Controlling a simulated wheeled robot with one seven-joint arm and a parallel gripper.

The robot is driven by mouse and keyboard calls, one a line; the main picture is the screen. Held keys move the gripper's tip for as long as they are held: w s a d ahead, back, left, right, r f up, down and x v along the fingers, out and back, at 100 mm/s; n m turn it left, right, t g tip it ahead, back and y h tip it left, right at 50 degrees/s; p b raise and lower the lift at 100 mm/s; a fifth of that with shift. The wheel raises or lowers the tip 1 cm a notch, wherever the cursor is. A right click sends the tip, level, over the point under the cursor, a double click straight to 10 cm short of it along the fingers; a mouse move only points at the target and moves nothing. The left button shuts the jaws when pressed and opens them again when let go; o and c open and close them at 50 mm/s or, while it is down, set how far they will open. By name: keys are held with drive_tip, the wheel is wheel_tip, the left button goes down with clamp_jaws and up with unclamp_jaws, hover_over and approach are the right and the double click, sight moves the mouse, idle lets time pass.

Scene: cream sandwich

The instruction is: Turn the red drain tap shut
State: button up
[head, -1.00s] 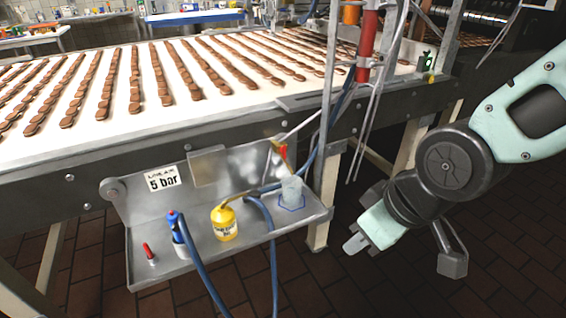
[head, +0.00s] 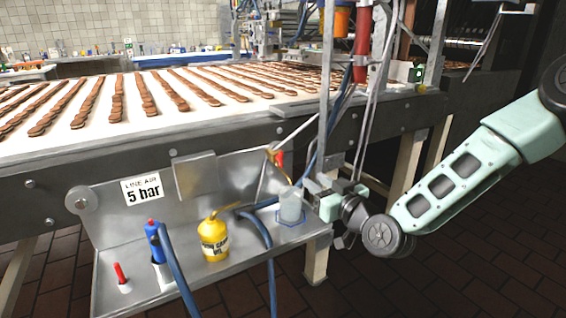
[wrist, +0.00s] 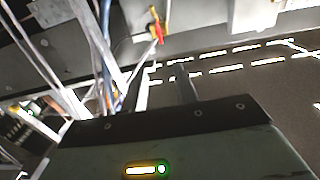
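The red drain tap (head: 280,158) is a small red handle on a brass fitting, above the back right of the metal tray. In the wrist view the tap (wrist: 158,30) shows near the top centre, ahead of my fingers. My gripper (head: 314,186) is at the tray's right end, beside the clear cup, below and right of the tap and apart from it. In the wrist view two fingers of my gripper (wrist: 164,78) stand apart with an empty gap between them.
The metal tray (head: 105,262) holds a clear cup (head: 291,208), a yellow oil can (head: 214,240), a blue tool (head: 153,240) and a red marker (head: 121,275). Blue hoses hang over its front. A metal post (head: 325,110) and cables stand close to my gripper.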

sight(282, 157)
drive_tip(key=x, duration=1.5)
drive_tip(key=shift+w+a+b, duration=0.25)
drive_tip(key=shift+b, duration=0.15)
drive_tip(key=shift+c, duration=0.3)
clamp_jaws()
